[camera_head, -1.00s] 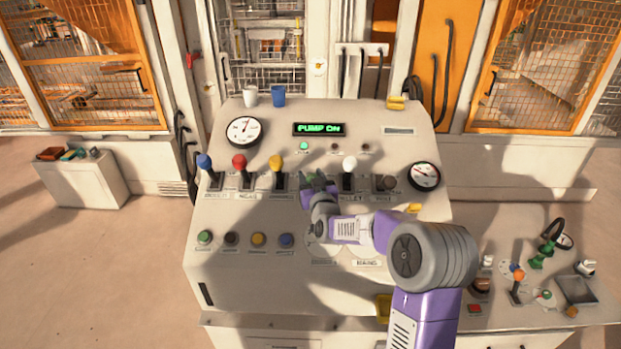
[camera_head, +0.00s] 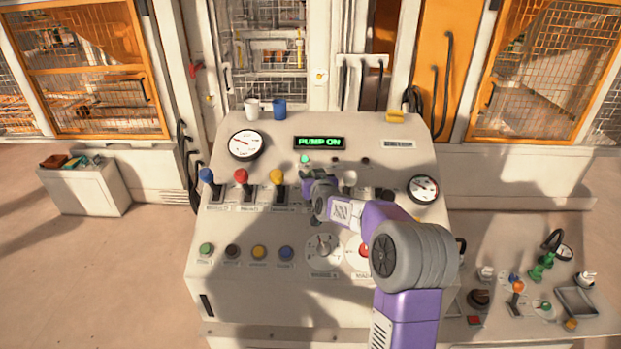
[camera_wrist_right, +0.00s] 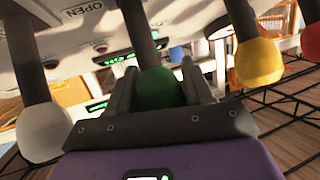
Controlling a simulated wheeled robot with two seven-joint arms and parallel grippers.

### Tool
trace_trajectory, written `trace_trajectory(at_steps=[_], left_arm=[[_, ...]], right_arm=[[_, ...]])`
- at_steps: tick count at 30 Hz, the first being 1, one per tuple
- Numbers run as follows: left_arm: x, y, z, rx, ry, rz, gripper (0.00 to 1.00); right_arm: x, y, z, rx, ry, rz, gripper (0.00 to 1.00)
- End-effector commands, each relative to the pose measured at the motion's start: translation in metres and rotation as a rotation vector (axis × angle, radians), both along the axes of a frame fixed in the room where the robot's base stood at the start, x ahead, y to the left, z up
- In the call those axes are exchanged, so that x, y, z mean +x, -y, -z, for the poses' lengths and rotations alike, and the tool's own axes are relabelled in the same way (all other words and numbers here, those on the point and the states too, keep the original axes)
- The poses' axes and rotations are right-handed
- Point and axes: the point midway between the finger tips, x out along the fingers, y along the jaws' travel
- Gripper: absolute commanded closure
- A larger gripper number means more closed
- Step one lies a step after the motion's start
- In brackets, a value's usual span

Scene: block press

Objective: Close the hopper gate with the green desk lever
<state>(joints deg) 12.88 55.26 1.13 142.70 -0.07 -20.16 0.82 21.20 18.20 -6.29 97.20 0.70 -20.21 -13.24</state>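The green lever's round knob (camera_wrist_right: 160,88) shows in the right wrist view between the two fingers of my right gripper (camera_wrist_right: 158,92), with its dark shaft running up beyond it. The fingers are against the knob's sides. In the head view my right gripper (camera_head: 312,180) is at the desk's lever row, between the yellow lever (camera_head: 276,177) and the white lever (camera_head: 349,178). It largely hides the green lever there. An OPEN label (camera_wrist_right: 82,12) is on the panel in the wrist view. My left gripper is not in view.
Blue (camera_head: 206,175) and red (camera_head: 241,175) levers stand left of the yellow one. A display (camera_head: 319,143) reads PUMP ON. Two cups (camera_head: 279,109) stand on the desk's top edge. Buttons and dials line the lower panel. A side bench (camera_head: 490,318) with small controls is at right.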

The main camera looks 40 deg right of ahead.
Motion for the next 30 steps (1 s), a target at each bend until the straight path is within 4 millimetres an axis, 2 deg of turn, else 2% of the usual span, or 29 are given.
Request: trace_trajectory(at_steps=[1, 3, 14, 24, 30], left_arm=[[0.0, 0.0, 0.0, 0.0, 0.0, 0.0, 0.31], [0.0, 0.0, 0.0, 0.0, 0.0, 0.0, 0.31], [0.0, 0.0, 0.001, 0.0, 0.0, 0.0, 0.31], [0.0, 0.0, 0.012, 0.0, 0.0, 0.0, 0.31], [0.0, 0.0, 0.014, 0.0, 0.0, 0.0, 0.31]], right_arm=[[0.0, 0.0, 0.001, 0.001, -0.002, 0.0, 0.41], [0.0, 0.0, 0.001, 0.001, -0.002, 0.0, 0.31], [-0.004, -0.002, 0.0, 0.002, -0.001, -0.001, 0.31], [-0.045, -0.021, -0.011, 0.002, 0.0, -0.001, 0.31], [-0.063, -0.029, -0.016, 0.002, -0.001, -0.001, 0.31]])
